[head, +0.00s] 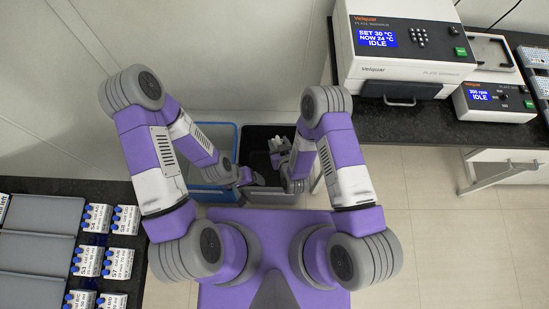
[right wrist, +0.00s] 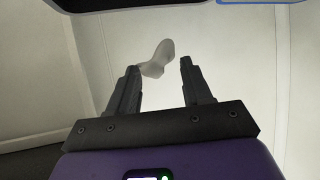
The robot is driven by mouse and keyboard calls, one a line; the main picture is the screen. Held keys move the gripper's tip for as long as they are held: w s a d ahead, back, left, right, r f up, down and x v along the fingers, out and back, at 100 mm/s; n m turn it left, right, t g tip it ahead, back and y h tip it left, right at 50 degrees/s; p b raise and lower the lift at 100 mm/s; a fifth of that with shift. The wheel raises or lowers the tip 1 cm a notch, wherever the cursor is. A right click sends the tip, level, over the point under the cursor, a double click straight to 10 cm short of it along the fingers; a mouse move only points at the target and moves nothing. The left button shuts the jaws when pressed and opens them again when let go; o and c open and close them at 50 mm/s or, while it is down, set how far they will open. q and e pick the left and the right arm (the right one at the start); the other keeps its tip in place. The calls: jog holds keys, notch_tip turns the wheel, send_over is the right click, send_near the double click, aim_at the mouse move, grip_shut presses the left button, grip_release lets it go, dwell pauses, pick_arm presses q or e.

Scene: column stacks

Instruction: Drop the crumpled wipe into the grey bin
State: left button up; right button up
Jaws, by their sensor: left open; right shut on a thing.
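The crumpled white wipe (head: 277,145) is at the tips of my right gripper (head: 281,162), over the dark grey bin (head: 254,138) in the head view. In the right wrist view the wipe (right wrist: 158,58) shows at the fingertips of my right gripper (right wrist: 160,68), which is shut on it. My left gripper (head: 250,178) is open and empty, lower in the picture, over the near part of the grey bin. My arms hide parts of the bin.
A blue-rimmed bin (head: 222,137) stands left of the grey bin. Another bench at lower left holds trays and labelled bottles (head: 97,217). A wall is behind the bins.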

jog(key=shift+s+f, duration=0.1)
jog(key=shift+f, duration=0.35)
notch_tip(320, 180, down, 5)
jog(key=b, duration=0.4)
jog(key=shift+r, duration=0.1)
jog(key=o, duration=1.1)
jog(key=shift+r, duration=0.1)
